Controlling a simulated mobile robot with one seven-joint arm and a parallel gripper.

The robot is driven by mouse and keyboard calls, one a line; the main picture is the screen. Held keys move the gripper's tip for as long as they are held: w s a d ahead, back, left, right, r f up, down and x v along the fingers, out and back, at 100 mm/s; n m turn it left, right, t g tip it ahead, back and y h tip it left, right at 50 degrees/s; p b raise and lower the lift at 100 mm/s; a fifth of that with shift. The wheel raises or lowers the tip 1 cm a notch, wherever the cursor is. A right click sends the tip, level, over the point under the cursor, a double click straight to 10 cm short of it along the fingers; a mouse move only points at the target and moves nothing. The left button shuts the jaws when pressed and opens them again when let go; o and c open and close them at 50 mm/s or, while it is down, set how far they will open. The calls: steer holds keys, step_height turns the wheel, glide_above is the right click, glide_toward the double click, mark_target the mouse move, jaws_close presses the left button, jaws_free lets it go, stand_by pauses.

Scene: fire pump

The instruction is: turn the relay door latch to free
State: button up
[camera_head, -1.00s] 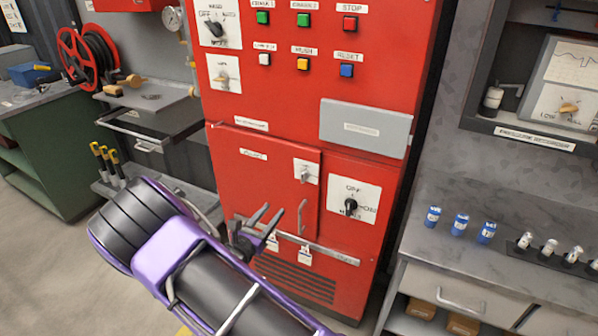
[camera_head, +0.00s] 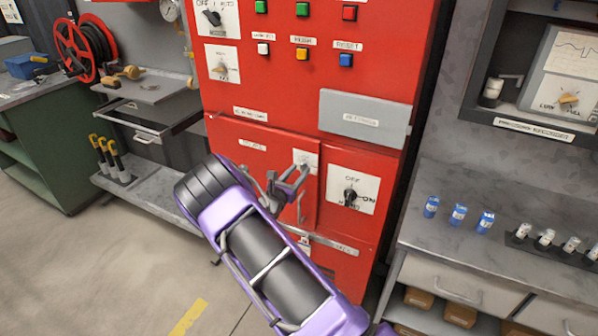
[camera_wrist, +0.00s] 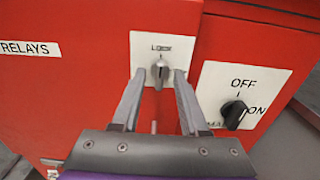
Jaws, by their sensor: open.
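The relay door latch (camera_wrist: 159,73) is a small grey knob on a white plate marked LOCK, seen in the wrist view with its grip upright. The red relay door (camera_wrist: 70,95) carries a RELAYS label at left; it also shows in the head view (camera_head: 240,160). My gripper (camera_wrist: 160,78) is open, its two fingers on either side of the knob in the picture. I cannot tell whether they touch it. In the head view my gripper (camera_head: 287,177) is in front of the latch plate (camera_head: 306,158) and hides the knob.
A black rotary switch (camera_wrist: 234,110) marked OFF and ON sits right of the latch; the head view shows it too (camera_head: 350,197). A grey box (camera_head: 362,117) projects above it. A bench (camera_head: 490,240) with blue cylinders stands at right. Floor is free at left.

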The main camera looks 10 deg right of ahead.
steer(key=shift+w+d, duration=0.25)
steer(key=shift+w, duration=0.1)
steer(key=shift+c, duration=0.3)
jaws_close()
